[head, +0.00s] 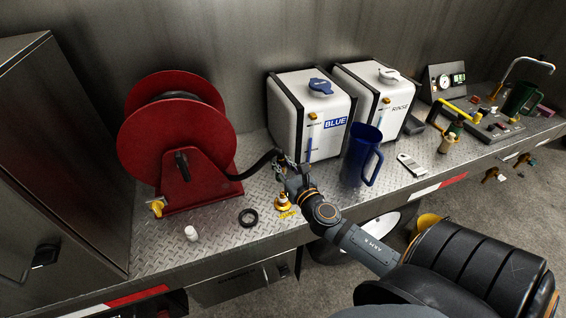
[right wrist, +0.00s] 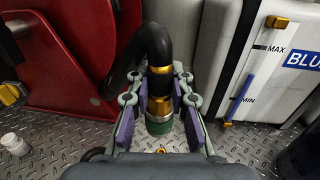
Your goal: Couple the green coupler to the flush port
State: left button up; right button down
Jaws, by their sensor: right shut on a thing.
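The green coupler (right wrist: 160,127) is on the end of a black hose with gold collars. My right gripper (head: 284,165) is shut on it, with the pads on both sides in the right wrist view. The coupler points down and is held above the bench; in the head view the fingers mostly hide it. A small brass fitting with a yellow tag (head: 283,204) stands on the bench just below the gripper and looks like the flush port. It looks apart from the coupler. My left gripper is in neither view.
The hose runs from a red reel (head: 168,140). White BLUE (head: 296,105) and RINSE (head: 375,88) tanks stand behind. A blue jug (head: 361,155) is right of the gripper. A black ring (head: 248,217) and white cap (head: 191,233) lie on the metal bench.

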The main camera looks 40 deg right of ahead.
jog(key=shift+d, duration=0.2)
notch_tip(320, 180, down, 5)
jog(key=b, duration=0.4)
jog(key=shift+d+f+b, duration=0.15)
jog(key=shift+f+b, duration=0.45)
jog(key=shift+b, duration=0.05)
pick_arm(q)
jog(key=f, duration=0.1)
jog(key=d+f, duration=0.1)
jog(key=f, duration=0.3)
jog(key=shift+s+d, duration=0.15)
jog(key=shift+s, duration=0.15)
pick_arm(e)
jog(key=shift+r, duration=0.1)
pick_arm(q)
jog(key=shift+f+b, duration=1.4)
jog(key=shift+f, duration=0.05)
pick_arm(e)
jog(key=shift+f, duration=1.65)
jog(key=shift+s, duration=0.1)
jog(key=c, duration=1.1)
grip_release()
